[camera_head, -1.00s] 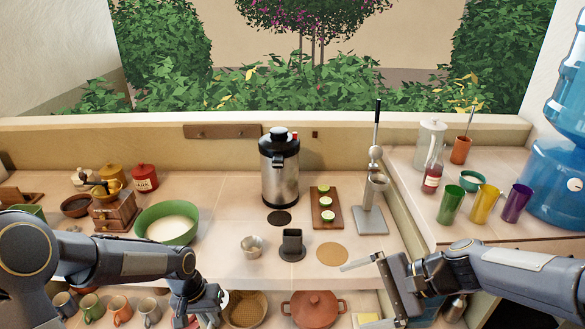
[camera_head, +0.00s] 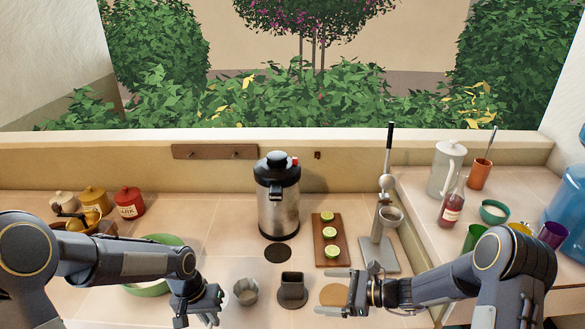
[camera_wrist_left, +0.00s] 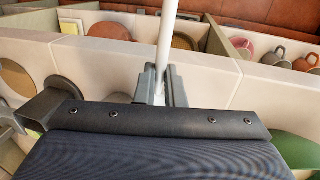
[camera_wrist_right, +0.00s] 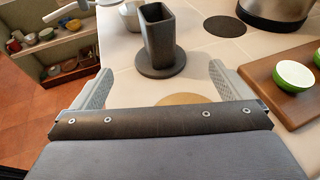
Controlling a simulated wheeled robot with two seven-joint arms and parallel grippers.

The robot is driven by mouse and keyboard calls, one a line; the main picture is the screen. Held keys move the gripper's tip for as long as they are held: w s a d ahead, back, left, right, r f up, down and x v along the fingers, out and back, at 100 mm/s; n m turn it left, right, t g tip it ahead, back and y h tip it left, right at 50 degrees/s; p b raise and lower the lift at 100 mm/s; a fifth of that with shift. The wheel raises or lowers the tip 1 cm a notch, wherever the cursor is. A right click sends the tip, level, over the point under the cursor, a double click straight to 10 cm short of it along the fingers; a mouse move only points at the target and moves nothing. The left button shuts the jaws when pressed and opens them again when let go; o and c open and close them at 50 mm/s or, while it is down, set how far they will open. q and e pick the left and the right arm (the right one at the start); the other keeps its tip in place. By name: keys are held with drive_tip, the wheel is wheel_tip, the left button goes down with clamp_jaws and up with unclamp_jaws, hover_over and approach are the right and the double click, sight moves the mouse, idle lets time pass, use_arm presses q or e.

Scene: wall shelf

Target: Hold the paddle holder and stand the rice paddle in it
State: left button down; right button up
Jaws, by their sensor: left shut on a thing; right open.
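The paddle holder is a dark grey square cup on a round base (camera_head: 292,285). It stands upright on the tiled counter and also shows in the right wrist view (camera_wrist_right: 158,38). My right gripper (camera_head: 322,292) is open and empty, just right of the holder. In the right wrist view the holder stands beyond and between its spread fingers, apart from them. My left gripper (camera_head: 217,302) is shut on the white handle of the rice paddle (camera_wrist_left: 167,45), left of the holder near the counter's front. The paddle's full shape cannot be made out.
A small metal cup (camera_head: 246,291) stands between my left gripper and the holder. A round tan mat (camera_head: 334,294) lies by my right gripper. Behind are a steel dispenser (camera_head: 278,200), a board with lime halves (camera_head: 320,229) and a metal press (camera_head: 380,255). Shelf compartments lie below the counter.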

sight(296, 290)
use_arm(q)
drive_tip(key=shift+f, duration=0.1)
use_arm(e)
drive_tip(key=shift+a+f, duration=0.15)
drive_tip(key=shift+a, duration=0.3)
use_arm(q)
wheel_tip(296, 290, down, 2)
drive_tip(key=b, duration=0.2)
drive_tip(key=shift+f+b, duration=0.25)
drive_tip(key=shift+b, duration=0.05)
use_arm(e)
drive_tip(key=x, duration=0.7)
drive_tip(key=shift+f, duration=0.15)
use_arm(q)
drive_tip(key=shift+f+b, duration=0.4)
use_arm(e)
drive_tip(key=shift+x, duration=0.85)
drive_tip(key=shift+w, duration=0.1)
drive_tip(key=c, duration=1.6)
drive_tip(key=shift+c, duration=0.2)
